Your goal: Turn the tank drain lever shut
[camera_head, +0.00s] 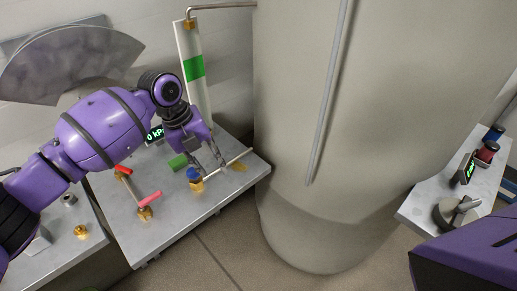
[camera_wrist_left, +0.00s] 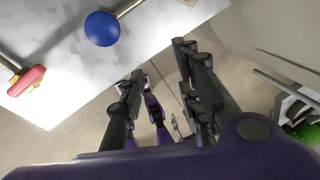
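A valve with a blue knob (camera_head: 193,174) on a brass body sits on a thin pipe (camera_head: 232,160) that runs to the big tank (camera_head: 330,140). The blue knob shows from above in the left wrist view (camera_wrist_left: 101,29). Two red-handled valves, one near (camera_head: 149,199) and one farther back (camera_head: 124,170), stand on the same panel. I see no label telling which is the tank drain lever. My left gripper (camera_head: 213,165) is open and empty, close beside the blue knob; in the left wrist view its fingers (camera_wrist_left: 160,90) are apart. My right gripper is out of view.
A green block (camera_head: 178,162) and a kPa display (camera_head: 154,134) are near my left wrist. A tall gauge with a green band (camera_head: 194,68) stands behind. A right-hand panel (camera_head: 425,211) carries a grey dial lever (camera_head: 458,210) and blue and red knobs.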

